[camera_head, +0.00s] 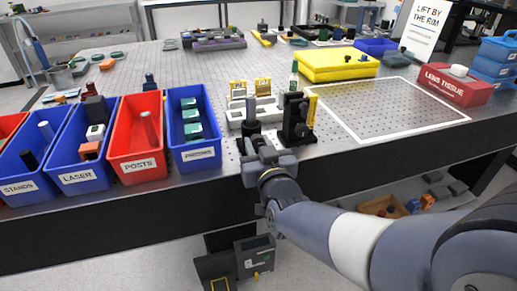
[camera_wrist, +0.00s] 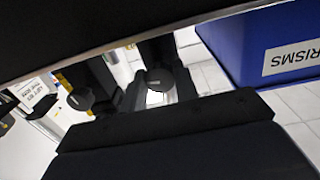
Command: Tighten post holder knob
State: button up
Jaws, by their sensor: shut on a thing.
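A black post holder (camera_head: 252,127) with a grey post (camera_head: 251,104) stands upright near the table's front edge in the head view. My gripper (camera_head: 254,145) reaches up from the front and is shut at the base of this holder, on its knob. The jaws hide the knob in the head view. In the wrist view, dark round knob-like parts (camera_wrist: 160,78) and (camera_wrist: 80,97) show on black uprights just beyond my dark jaw (camera_wrist: 170,128). The grip itself is not clear there. A taller black mount (camera_head: 296,117) stands close on the right.
Bins stand left of my gripper, nearest the blue prisms bin (camera_head: 195,155), also in the wrist view (camera_wrist: 250,40). Behind are pale blocks (camera_head: 263,108) and a yellow case (camera_head: 337,64). A white-outlined table area (camera_head: 400,110) on the right is clear.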

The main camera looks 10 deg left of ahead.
jog(key=m+b, duration=0.1)
jog(key=b, duration=0.1)
jog(key=m+b, duration=0.2)
jog(key=shift+f, duration=0.3)
jog(key=m+b, duration=0.4)
jog(key=m, duration=0.1)
jog(key=shift+r, duration=0.1)
jog(key=m+b, duration=0.3)
jog(key=shift+g, duration=0.3)
jog(key=shift+r+m+b, duration=0.2)
jog(key=shift+m+b, duration=1.1)
jog(key=shift+m, duration=0.8)
jog(key=o, duration=1)
jog(key=shift+c, duration=0.2)
